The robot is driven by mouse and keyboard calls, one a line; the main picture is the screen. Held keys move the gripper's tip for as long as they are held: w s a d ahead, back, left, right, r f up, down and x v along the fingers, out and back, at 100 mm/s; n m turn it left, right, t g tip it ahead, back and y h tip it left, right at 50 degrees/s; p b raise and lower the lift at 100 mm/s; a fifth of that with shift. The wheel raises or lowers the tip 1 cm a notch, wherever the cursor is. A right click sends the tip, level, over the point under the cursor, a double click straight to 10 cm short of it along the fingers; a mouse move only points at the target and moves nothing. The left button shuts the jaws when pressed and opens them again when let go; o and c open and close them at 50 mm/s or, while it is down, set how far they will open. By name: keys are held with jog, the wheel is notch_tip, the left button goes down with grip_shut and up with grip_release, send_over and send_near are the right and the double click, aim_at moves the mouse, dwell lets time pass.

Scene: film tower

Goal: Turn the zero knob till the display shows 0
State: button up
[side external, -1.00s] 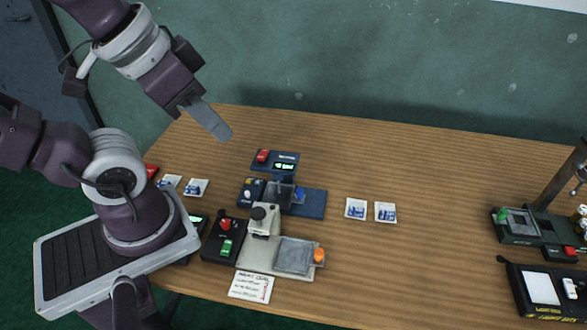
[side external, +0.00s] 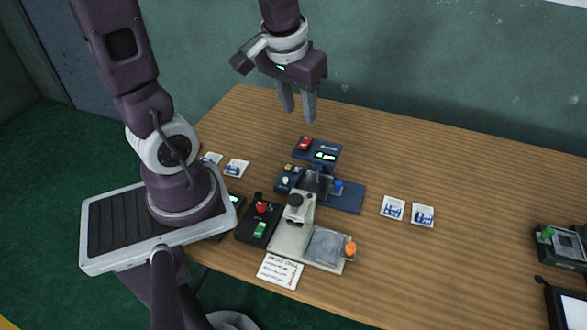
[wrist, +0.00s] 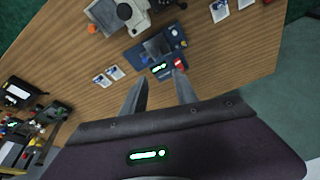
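A blue device stands mid-table in the side view, with a display box (side external: 317,150) at its back. Its small display (side external: 325,156) shows green characters too small to read surely. The display also glows in the wrist view (wrist: 159,68). The device has a blue knob (side external: 338,187), a small yellow knob (side external: 289,168) and a white knob (side external: 286,181). I cannot read which is the zero knob. My gripper (side external: 297,117) points down, empty, above and behind the device, touching nothing. Its fingers are apart, also in the wrist view (wrist: 160,88).
A red button (side external: 305,144) sits beside the display. In front stand a grey-beige device with an orange knob (side external: 350,249) and a black box with a green switch (side external: 260,230). White packets (side external: 392,208) and a note card (side external: 279,271) lie around.

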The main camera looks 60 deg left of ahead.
jog(key=w+a+f+n+g, duration=0.2)
jog(key=a+f+n, duration=0.3)
jog(key=f, duration=0.6)
jog(key=n+h, duration=0.1)
jog(key=h, duration=0.1)
send_over(285, 178)
jog(key=shift+g, duration=0.4)
notch_tip(285, 178, down, 8)
jog(key=shift+w+r, duration=0.1)
jog(key=shift+r, duration=0.1)
notch_tip(285, 178, down, 8)
jog(key=shift+d+r, duration=0.1)
jog(key=shift+r, duration=0.15)
jog(key=shift+c, duration=0.2)
grip_shut()
